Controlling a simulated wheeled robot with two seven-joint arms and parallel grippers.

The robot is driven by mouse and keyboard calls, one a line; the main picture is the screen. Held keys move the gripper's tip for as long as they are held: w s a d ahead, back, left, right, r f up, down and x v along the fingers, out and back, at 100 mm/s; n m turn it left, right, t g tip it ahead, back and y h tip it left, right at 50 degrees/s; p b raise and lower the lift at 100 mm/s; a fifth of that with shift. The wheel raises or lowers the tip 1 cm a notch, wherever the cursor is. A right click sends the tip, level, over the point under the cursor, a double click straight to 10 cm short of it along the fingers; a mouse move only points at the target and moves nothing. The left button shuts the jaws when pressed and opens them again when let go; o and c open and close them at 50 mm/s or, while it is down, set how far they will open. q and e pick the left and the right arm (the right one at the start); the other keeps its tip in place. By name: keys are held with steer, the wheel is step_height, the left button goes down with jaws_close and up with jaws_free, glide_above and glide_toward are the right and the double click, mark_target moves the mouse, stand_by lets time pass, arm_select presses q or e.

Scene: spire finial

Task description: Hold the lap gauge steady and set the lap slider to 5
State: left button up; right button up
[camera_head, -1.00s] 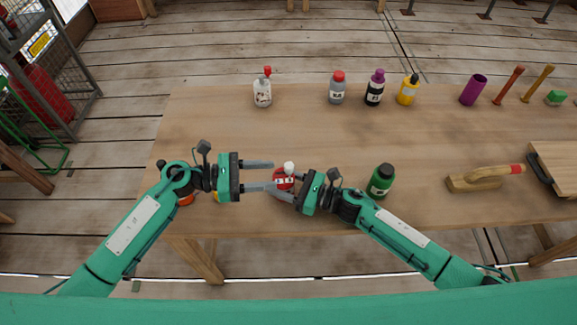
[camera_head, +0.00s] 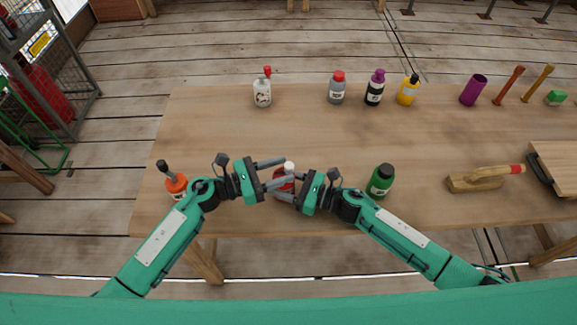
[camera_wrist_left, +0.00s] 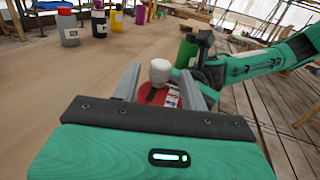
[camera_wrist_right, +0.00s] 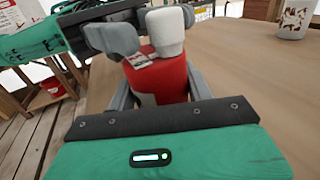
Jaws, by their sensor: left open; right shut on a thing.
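A red bottle-shaped body (camera_head: 284,186) with a white cap (camera_head: 289,166) stands near the table's front edge; I take it for the lap gauge. My right gripper (camera_head: 283,188) is shut on the red body, which also shows in the right wrist view (camera_wrist_right: 170,82). My left gripper (camera_head: 286,171) is open, with its fingers reaching to either side of the white cap. In the left wrist view the white cap (camera_wrist_left: 160,72) sits between the fingertips, with a gap visible. A small pale label (camera_wrist_right: 139,60) is on the body; no slider or number is readable.
An orange bottle (camera_head: 177,187) stands left and a green bottle (camera_head: 381,183) right of the grippers. Several bottles and a purple cup (camera_head: 473,90) line the back. The middle of the table (camera_head: 330,130) is clear.

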arm_select(q)
steer(key=shift+x, duration=1.35)
jaws_close()
steer(key=shift+a, duration=0.8)
jaws_free()
steer(key=shift+d, duration=0.1)
steer(key=v, duration=1.2)
